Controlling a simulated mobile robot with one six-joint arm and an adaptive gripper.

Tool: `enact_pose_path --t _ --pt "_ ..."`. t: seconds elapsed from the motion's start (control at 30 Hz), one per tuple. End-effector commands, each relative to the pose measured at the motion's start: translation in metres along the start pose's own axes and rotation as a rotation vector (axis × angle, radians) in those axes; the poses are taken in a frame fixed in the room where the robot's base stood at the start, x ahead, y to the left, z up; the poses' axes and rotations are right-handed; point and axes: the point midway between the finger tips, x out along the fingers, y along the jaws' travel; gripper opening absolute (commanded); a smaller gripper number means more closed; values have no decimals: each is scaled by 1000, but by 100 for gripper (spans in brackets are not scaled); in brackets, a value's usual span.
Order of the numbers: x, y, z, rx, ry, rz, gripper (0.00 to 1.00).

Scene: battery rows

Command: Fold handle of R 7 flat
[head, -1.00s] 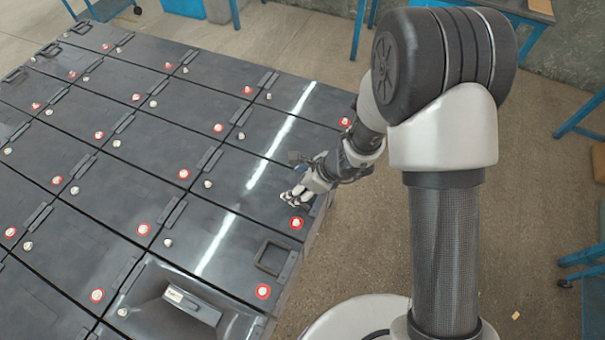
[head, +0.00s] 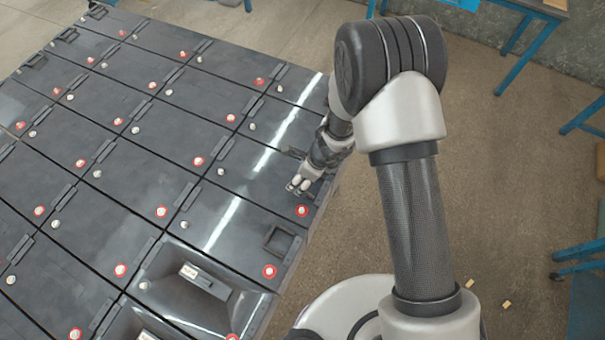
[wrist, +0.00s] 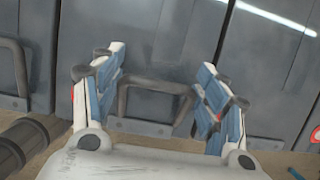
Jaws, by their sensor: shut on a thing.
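My gripper (head: 298,186) is low over the right end of a dark battery in the head view, just beyond a red-ringed terminal (head: 302,211). In the wrist view, my gripper (wrist: 163,75) has one blue-padded finger on each side of a dark U-shaped handle (wrist: 155,87) and is shut on it. The handle's crossbar spans between the fingers, and its legs run down toward the battery's edge. How far it tilts from the battery is hard to tell. The fingers hide it in the head view. No R 7 label is readable.
A neighbouring battery's handle (wrist: 20,45) shows at the left of the wrist view. A nearer battery has a square dark handle (head: 283,240). A battery with a sunken top and a pale label (head: 190,271) lies in front. Open floor (head: 500,200) lies right of the rows.

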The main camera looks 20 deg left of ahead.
Motion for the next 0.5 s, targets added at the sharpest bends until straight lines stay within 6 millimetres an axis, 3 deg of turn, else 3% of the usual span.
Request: enact_pose_path --t 0.07,0.1,0.4,0.5 --pt "1 1 -2 0 3 2 43" --pt "1 1 -2 0 3 2 69" --pt "0 1 -1 0 1 2 88" --pt "0 1 -1 0 1 1 88"
